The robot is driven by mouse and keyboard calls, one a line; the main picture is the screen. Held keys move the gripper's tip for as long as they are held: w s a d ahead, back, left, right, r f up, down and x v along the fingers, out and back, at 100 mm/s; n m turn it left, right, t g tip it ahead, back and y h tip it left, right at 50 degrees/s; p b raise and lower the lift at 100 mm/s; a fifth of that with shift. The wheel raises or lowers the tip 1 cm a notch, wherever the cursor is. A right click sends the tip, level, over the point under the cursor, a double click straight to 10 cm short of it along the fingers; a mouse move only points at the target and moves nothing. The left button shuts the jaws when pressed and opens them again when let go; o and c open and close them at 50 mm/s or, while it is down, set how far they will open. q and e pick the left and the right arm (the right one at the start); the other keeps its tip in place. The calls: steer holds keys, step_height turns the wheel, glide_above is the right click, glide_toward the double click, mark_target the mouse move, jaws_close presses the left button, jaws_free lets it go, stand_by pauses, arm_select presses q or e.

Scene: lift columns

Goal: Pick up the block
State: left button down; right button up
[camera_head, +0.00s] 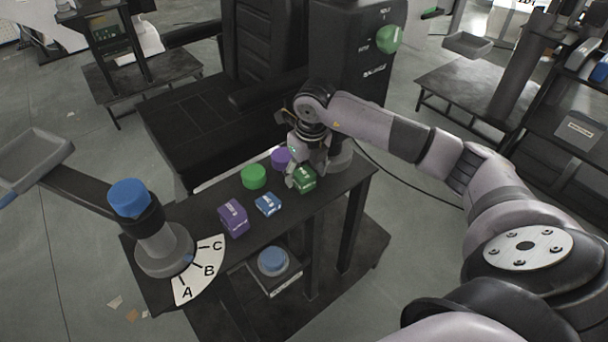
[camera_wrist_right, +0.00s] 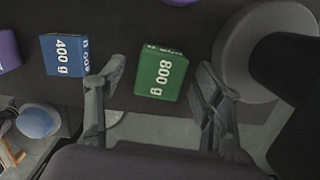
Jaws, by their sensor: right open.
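The green block (camera_head: 305,179) stands near the right end of the dark narrow table; in the right wrist view the green block (camera_wrist_right: 161,74) is marked "800 g". My right gripper (camera_head: 301,170) is at this block, and in the right wrist view its two fingers (camera_wrist_right: 158,100) are spread on either side of it, with gaps. A blue block (camera_head: 268,204) stands left of the green one; in the right wrist view the blue block (camera_wrist_right: 66,55) reads "400 g". A purple block (camera_head: 233,217) stands further left. My left gripper is not in view.
A green disc (camera_head: 254,176) and a purple disc (camera_head: 281,158) sit behind the blocks. A grey round base (camera_head: 340,158) is close to the right gripper. A blue-topped post (camera_head: 129,198) with an A-B-C dial (camera_head: 205,270) stands at the table's left end.

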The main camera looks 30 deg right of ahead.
steer(key=shift+w+f, duration=0.1)
steer(key=shift+f, duration=0.85)
jaws_close()
steer(key=shift+w+r, duration=0.1)
steer(key=shift+r, duration=0.05)
